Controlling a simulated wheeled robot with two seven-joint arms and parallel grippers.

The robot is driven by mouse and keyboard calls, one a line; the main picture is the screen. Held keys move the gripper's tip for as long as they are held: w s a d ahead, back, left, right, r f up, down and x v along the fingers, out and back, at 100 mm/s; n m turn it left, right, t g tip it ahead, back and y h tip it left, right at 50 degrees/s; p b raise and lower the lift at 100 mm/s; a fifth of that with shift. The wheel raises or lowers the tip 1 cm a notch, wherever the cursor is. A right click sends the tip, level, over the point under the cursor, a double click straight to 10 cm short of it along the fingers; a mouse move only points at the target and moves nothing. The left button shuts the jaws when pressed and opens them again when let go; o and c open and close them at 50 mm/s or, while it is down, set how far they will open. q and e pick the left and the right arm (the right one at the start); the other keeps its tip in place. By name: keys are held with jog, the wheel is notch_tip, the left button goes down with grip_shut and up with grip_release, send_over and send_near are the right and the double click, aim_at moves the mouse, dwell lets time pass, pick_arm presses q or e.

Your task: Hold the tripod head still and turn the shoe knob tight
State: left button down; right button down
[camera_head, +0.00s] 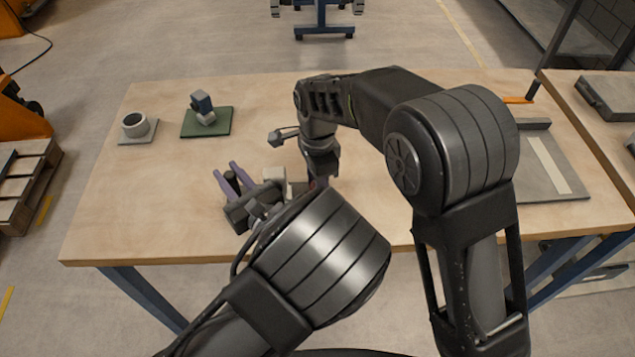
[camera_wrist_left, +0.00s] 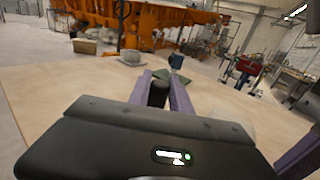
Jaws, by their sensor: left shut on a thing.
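My left gripper (camera_head: 232,179) has its two purple fingers closed around a dark upright cylinder (camera_head: 231,183), which I take to be part of the tripod head. In the left wrist view, this black cylinder (camera_wrist_left: 158,94) stands between the fingers. A pale block (camera_head: 273,174) shows just right of the left gripper, partly hidden by my left wrist. My right gripper (camera_head: 319,180) points down close to the right of it, and my left arm covers its fingertips. I cannot make out the shoe knob or whether the right gripper touches it.
A grey ring-shaped cup (camera_head: 135,124) on a square plate stands at the table's left. A blue and grey object (camera_head: 203,108) sits on a green mat (camera_head: 188,128). A grey board (camera_head: 562,182) lies at the right. The wooden table (camera_head: 150,205) is clear at its front left.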

jog(key=c, duration=1)
grip_release()
notch_tip(320, 180, up, 12)
jog(key=shift+r, duration=0.1)
pick_arm(q)
jog(key=c, duration=1.1)
grip_release()
